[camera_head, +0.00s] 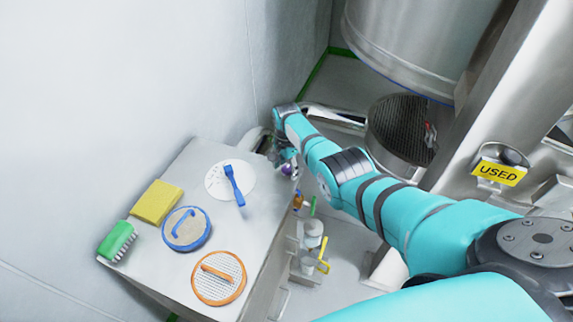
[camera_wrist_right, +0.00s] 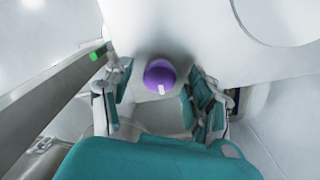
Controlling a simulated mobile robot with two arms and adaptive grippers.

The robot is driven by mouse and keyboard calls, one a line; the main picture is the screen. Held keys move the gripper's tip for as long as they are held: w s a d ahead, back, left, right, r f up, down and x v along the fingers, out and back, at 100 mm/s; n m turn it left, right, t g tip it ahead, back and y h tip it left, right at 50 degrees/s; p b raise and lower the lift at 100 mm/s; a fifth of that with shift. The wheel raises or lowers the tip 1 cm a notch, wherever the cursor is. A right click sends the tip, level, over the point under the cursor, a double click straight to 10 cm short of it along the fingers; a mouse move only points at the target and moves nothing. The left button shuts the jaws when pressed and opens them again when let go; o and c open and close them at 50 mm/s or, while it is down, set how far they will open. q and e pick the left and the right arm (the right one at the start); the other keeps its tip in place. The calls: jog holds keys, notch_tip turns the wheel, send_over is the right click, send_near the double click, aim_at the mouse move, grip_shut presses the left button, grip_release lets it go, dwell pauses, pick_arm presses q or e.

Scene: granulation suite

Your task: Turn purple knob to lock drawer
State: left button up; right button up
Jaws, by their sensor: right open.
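The purple knob (camera_wrist_right: 160,76) has a white mark on its lower right side and sits on a pale grey surface in the right wrist view. My right gripper (camera_wrist_right: 160,95) is open, with one finger on each side of the knob and a visible gap to both. In the head view a bit of the purple knob (camera_head: 287,169) shows by the far right corner of the table, beside my right gripper (camera_head: 286,155), which is partly hidden by its own arm. The drawer itself I cannot make out clearly. My left gripper is not in view.
The table (camera_head: 262,222) holds a yellow sponge (camera_head: 156,202), a green brush (camera_head: 117,240), blue and orange round sieves (camera_head: 187,229) (camera_head: 218,277) and a white disc with a blue handle (camera_head: 235,184). Bottles (camera_head: 313,233) stand right of it. A large steel vessel (camera_head: 410,40) is behind.

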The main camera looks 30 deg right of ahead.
aim_at(287, 169)
notch_tip(287, 169, up, 12)
dwell(0.6)
